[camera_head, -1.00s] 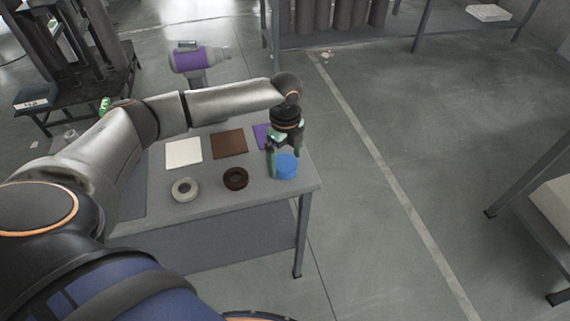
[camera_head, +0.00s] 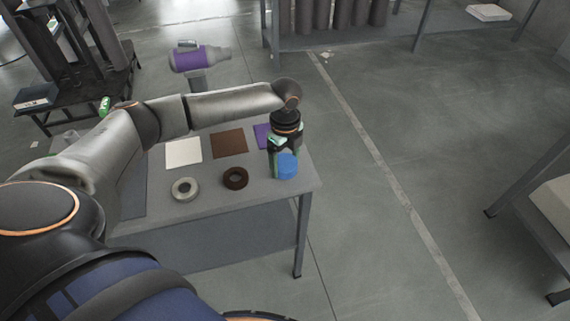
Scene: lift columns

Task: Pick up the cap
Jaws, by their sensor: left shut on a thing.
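The cap (camera_head: 287,167) is a round blue piece near the right end of the grey table (camera_head: 215,205). My left gripper (camera_head: 285,160) comes down from above and is shut on the cap, with its fingers on either side. Whether the cap still touches the table I cannot tell. My right gripper is not in view.
A pale ring (camera_head: 185,189) and a dark brown ring (camera_head: 235,178) lie left of the cap. White (camera_head: 183,152), brown (camera_head: 229,143) and purple (camera_head: 261,136) squares lie behind them.

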